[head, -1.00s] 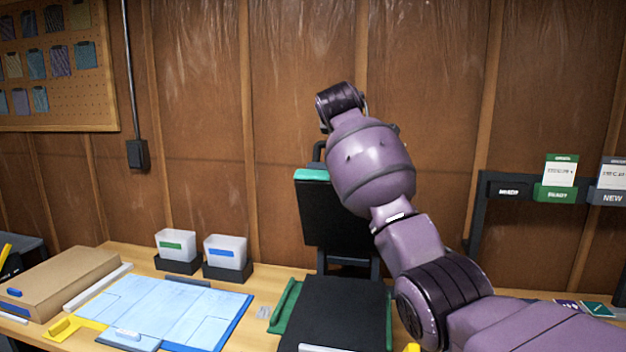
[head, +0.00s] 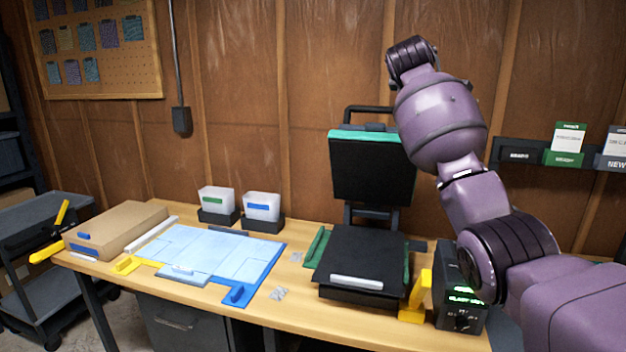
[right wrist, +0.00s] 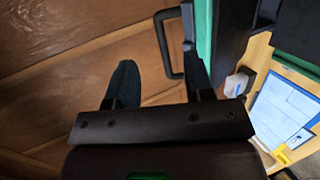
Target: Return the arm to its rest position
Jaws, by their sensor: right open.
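My right arm (head: 440,120) comes in from the right in the head view, bent upward in front of the wooden wall. Its upper part overlaps the right edge of the raised black lid of the press (head: 370,172). The right gripper's fingers are not visible in the head view. In the right wrist view my right gripper (right wrist: 158,82) is open, with its two dark fingers apart and nothing between them. The press's black handle (right wrist: 165,45) shows just beyond the fingers, near the right one; I cannot tell whether they touch. My left gripper is not in view.
The workbench holds a cardboard box (head: 118,230), a light blue mat (head: 215,258), two white bins (head: 262,205) and a black control box (head: 455,310) near my arm. A card rack (head: 520,153) hangs at right. A grey cart (head: 40,270) stands at left.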

